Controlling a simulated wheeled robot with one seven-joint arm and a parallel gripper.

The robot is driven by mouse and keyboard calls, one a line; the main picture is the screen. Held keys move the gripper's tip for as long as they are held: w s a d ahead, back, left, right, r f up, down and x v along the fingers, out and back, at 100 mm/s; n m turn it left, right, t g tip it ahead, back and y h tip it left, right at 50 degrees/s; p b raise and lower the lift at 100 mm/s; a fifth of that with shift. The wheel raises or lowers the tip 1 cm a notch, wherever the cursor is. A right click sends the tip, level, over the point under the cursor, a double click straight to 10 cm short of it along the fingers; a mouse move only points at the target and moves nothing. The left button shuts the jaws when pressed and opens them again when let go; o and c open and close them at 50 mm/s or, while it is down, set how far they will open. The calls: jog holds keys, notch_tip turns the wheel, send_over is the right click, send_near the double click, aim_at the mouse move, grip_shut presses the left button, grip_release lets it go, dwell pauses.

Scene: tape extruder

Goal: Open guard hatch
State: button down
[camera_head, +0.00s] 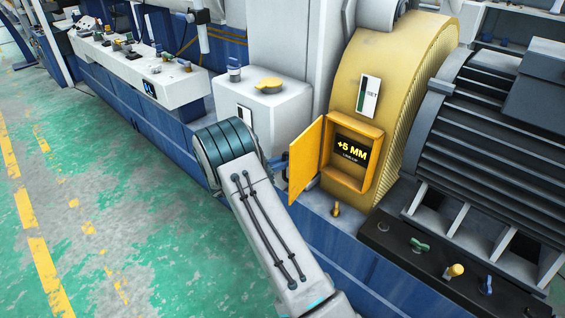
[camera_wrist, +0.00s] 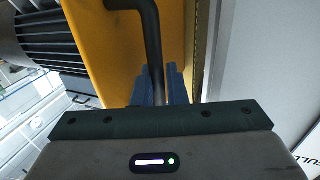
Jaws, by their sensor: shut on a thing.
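The yellow guard hatch (camera_head: 306,160) stands swung out to the left from its yellow box on the rounded yellow guard (camera_head: 390,60). The opened box shows a dark panel reading "+5 MM" (camera_head: 352,150). My gripper (camera_head: 281,162) is at the hatch's left side, partly hidden behind my wrist in the head view. In the wrist view, the blue fingers of my gripper (camera_wrist: 160,86) are shut on a dark bent bar handle (camera_wrist: 147,22) in front of a yellow surface (camera_wrist: 108,55). The handle is hidden in the head view.
A finned dark motor (camera_head: 490,120) stands right of the guard. A pale box with a yellow cap (camera_head: 268,86) stands behind my wrist. Several small knobs, one of them yellow (camera_head: 454,271), sit on the dark front ledge. The green floor (camera_head: 130,210) at left is clear.

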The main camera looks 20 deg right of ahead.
jog(key=c, duration=1.5)
grip_release()
jog(key=shift+d, duration=0.1)
jog(key=a, duration=0.4)
jog(key=s+a, duration=0.1)
jog(key=a, duration=0.8)
jog(key=shift+s+a+p, duration=0.15)
jog(key=shift+a+p, duration=0.25)
